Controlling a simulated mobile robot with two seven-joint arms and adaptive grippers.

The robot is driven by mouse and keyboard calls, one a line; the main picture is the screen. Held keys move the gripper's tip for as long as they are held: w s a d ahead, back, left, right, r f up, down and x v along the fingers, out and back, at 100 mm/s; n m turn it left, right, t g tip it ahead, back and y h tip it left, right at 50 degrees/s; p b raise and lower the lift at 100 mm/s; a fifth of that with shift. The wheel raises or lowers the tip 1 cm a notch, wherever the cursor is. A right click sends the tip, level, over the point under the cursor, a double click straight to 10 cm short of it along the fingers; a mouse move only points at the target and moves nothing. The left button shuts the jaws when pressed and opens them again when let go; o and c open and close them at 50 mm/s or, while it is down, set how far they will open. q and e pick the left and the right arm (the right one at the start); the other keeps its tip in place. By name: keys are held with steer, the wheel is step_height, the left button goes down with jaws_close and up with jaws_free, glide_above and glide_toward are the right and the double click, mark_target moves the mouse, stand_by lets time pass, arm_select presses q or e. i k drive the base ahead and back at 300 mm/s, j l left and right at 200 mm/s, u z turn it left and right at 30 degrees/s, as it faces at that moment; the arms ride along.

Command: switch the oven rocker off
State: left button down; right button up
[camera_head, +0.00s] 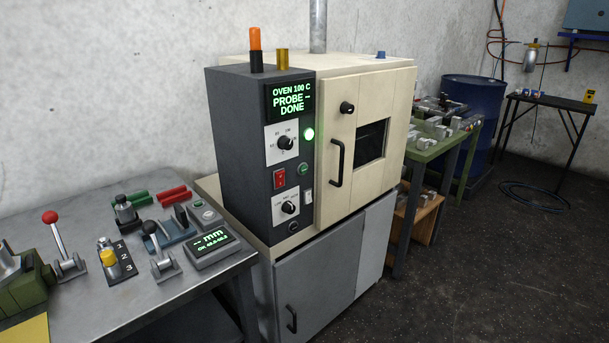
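The oven (385,95) is a cream cabinet with a dark control panel (250,140) on its left front, standing on a grey base cabinet. The oven rocker (279,179) is a red switch on the panel, between two white-plated dials. I cannot tell which way it is tipped. The panel display (291,102) reads "OVEN 100 C PROBE -- DONE" in green. A green lamp (309,134) is lit beside the upper dial (285,143). The oven door is shut. Neither of my grippers is in view.
A metal bench (150,285) at left holds levers with red (49,217) and black knobs, a gauge display (212,246) and small parts. A green bench (440,148), a blue drum (475,100) and a black table (552,101) stand to the right. The floor at lower right is clear.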

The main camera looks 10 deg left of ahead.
mark_target(280, 175)
steer(key=i+l, duration=0.4)
steer(key=i+l+u, duration=0.1)
steer(key=i+l, duration=0.25)
steer(key=l, duration=0.3)
